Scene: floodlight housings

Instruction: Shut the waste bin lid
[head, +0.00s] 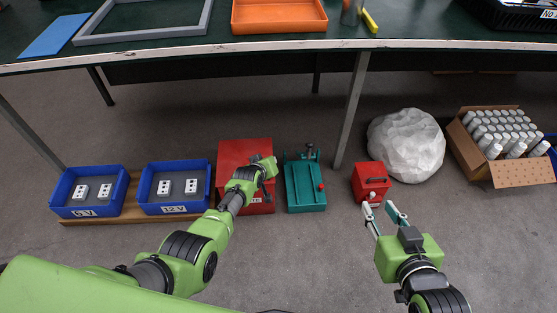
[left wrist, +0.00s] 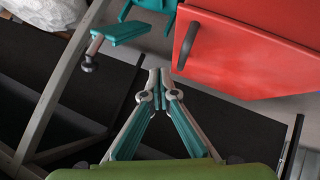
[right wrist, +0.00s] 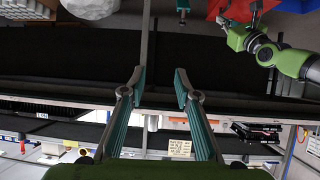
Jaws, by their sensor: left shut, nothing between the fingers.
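The larger red box (head: 231,160), apparently the waste bin, stands on the floor with a partly hidden label on its front. My left gripper (head: 270,167) is over its right part, hiding some of it; I cannot tell how far the lid is open. In the left wrist view a red panel with a dark handle (left wrist: 250,65) fills the upper right. My left gripper (left wrist: 160,80) is shut and empty there, with the panel just beyond its tips; contact is unclear. My right gripper (head: 384,209) is open and empty, in front of the small red box; its spread fingers show in the right wrist view (right wrist: 160,78).
A teal device (head: 305,188) stands right of the larger red box. Farther right are a small red box (head: 371,180), a white bag (head: 406,145) and a carton of bottles (head: 520,172). Blue bins (head: 90,209) stand left. The workbench edge (head: 300,44) runs above.

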